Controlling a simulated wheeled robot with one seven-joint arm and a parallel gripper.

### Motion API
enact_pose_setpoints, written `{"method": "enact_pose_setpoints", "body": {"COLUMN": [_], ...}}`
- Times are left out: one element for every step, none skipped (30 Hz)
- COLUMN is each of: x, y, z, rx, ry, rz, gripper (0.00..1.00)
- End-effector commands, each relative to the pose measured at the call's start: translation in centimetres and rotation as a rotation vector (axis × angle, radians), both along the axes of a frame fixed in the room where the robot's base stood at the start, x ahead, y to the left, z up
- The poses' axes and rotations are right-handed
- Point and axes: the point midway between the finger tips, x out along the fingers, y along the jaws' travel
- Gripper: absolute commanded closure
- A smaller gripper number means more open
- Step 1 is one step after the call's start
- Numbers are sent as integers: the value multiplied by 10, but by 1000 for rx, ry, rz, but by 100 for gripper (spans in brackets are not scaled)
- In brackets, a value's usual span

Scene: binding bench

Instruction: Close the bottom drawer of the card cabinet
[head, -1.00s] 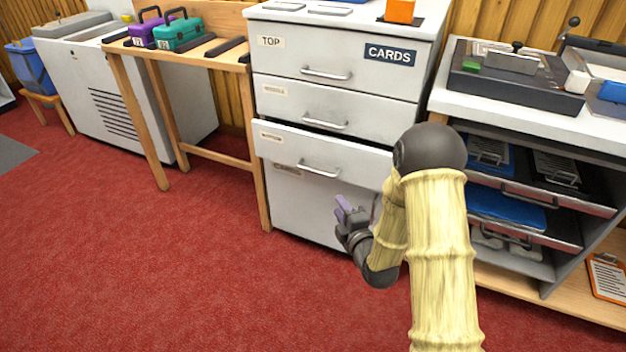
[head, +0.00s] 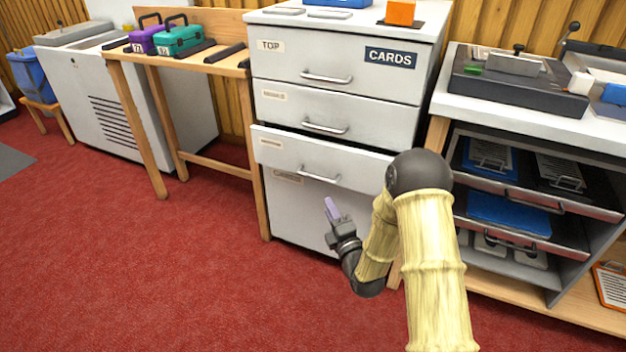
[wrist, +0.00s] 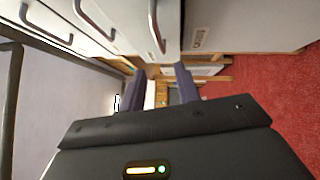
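The white card cabinet (head: 345,62) stands at the centre of the head view, with a CARDS sign on its top drawer. Its bottom drawer (head: 350,165) sticks out past the two drawers above, which look shut. A labelled panel (head: 300,215) lies below it. The bottom drawer's bar handle (head: 315,178) also shows in the wrist view (wrist: 157,25). My gripper (head: 332,208) is in front of the lower panel, below the drawer handle and apart from it. Its purple fingers stand apart and empty in the wrist view (wrist: 160,88). My arm hides the drawer's right end.
An open shelf unit (head: 510,200) with trays stands close on the right of the cabinet. A wooden stand (head: 155,125) with purple and teal boxes is on the left. The red carpet (head: 150,270) is clear in front.

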Motion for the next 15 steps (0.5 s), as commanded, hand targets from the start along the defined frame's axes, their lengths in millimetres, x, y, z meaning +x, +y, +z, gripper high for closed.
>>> {"method": "enact_pose_setpoints", "body": {"x": [9,14,20,25,29,36,40,45,51,56,61,67,72,76,82], "y": [4,6,9,12,14,17,19,21,25,27,29,32,34,36,39], "z": [-1,0,2,2,3,4,4,5,6,6,7,8,9,9,10], "rx": [1,1,1,1,1,1,1,2,1,1,1,1,2,1,1], "ry": [-5,-5,-5,-5,-5,-4,-4,-5,-3,-4,-4,-3,-4,-3,-3], "rz": [0,0,0,0,0,-1,-1,-1,-1,-1,-1,-1,0,-1,-1], "gripper": [67,67,67,67,67,67,67,67,67,67,67,67,67,67,67]}}
